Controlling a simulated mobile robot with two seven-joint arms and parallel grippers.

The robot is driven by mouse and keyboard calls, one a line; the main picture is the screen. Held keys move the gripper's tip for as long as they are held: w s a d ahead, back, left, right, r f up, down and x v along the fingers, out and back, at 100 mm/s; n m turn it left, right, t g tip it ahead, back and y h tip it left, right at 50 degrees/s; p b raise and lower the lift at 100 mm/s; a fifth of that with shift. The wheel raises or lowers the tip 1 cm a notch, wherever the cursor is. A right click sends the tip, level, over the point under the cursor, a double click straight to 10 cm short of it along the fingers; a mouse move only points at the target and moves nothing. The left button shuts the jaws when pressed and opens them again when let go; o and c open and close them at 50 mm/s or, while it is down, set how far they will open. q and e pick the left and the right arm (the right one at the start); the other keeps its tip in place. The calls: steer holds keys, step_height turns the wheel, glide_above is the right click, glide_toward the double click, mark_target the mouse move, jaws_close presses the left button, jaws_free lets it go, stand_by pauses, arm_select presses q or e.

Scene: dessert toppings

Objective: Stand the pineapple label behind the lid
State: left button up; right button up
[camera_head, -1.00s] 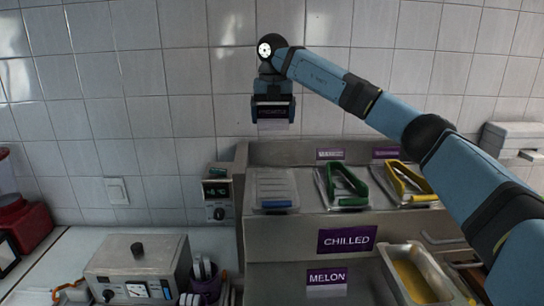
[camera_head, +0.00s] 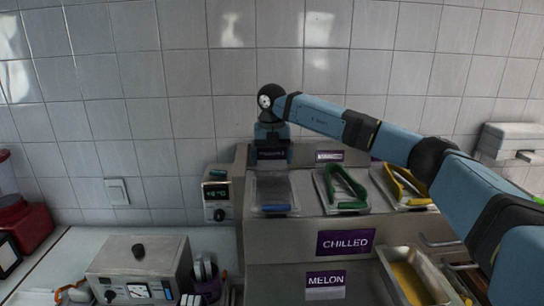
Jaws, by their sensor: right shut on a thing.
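My right gripper (camera_head: 271,153) points down behind the clear lid (camera_head: 272,188) and is shut on a dark purple label (camera_head: 271,155). The label is upright, and its lettering is too small to read for certain. Its lower edge is close to the back of the lid; I cannot tell whether it touches the counter. The lid lies at the left end of the steel counter's top, with a blue strip (camera_head: 276,208) at its front. My left gripper is not in view.
Right of the lid are containers with green tongs (camera_head: 345,187) and yellow tongs (camera_head: 405,186). A purple label (camera_head: 329,157) stands behind the green tongs. CHILLED (camera_head: 345,242) and MELON (camera_head: 326,279) signs are on the front. A small display unit (camera_head: 217,194) is at the left.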

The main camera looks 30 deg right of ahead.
mark_target(272, 151)
steer(key=shift+f, duration=0.1)
steer(key=shift+f, duration=0.4)
steer(key=o, duration=0.7)
steer(key=shift+r, duration=0.3)
step_height(272, 151, up, 12)
steer(key=shift+f+b, duration=0.15)
steer(key=shift+b, duration=0.75)
steer(key=shift+r, duration=0.4)
